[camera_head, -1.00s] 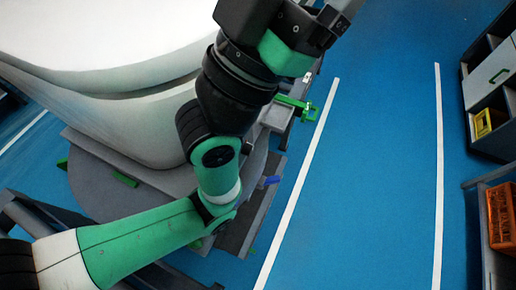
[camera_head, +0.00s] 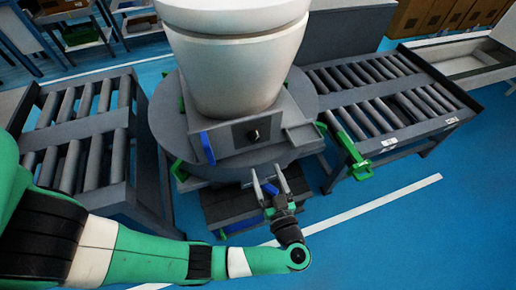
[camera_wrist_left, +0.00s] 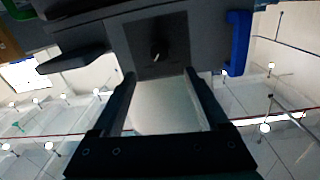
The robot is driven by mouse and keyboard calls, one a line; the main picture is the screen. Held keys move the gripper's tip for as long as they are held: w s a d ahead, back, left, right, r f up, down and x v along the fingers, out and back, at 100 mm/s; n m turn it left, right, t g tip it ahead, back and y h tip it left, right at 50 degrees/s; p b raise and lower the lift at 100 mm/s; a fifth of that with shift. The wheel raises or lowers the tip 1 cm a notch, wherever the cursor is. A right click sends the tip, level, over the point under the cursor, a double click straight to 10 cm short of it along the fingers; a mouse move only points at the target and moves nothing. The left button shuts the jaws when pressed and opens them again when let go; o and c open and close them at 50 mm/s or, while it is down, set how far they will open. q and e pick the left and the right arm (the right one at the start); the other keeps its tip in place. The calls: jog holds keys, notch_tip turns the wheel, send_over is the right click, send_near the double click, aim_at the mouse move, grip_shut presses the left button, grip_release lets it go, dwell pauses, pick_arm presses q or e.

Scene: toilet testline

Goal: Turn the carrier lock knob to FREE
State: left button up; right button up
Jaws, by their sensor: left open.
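The carrier lock knob (camera_head: 253,134) is a small dark knob on a square dark plate on the front of the grey carrier (camera_head: 225,134), below a white toilet. In the left wrist view the knob (camera_wrist_left: 157,55) shows above the gap between the fingers, with a pale mark on it. I cannot read any label. My left gripper (camera_head: 268,176) is open and empty, in front of and below the knob, fingers pointing towards the carrier. In the left wrist view the gripper's fingers (camera_wrist_left: 158,76) stand either side of a clear gap, apart from the knob. My right gripper is not in view.
A blue handle (camera_head: 207,147) is left of the knob, and a grey ledge (camera_head: 303,138) is right of it. Roller conveyors stand left (camera_head: 82,135) and right (camera_head: 385,98). A green bracket (camera_head: 350,152) sticks out at the right.

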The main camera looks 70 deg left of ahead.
aim_at(255, 140)
pick_arm(q)
jog(key=a, duration=0.4)
jog(key=w+a+b, duration=0.1)
jog(key=a, duration=0.3)
jog(key=a+b, duration=0.1)
jog(key=a, duration=0.3)
jog(key=shift+w+r, duration=0.1)
jog(key=shift+w, duration=0.15)
jog(key=shift+d, duration=0.1)
grip_shut()
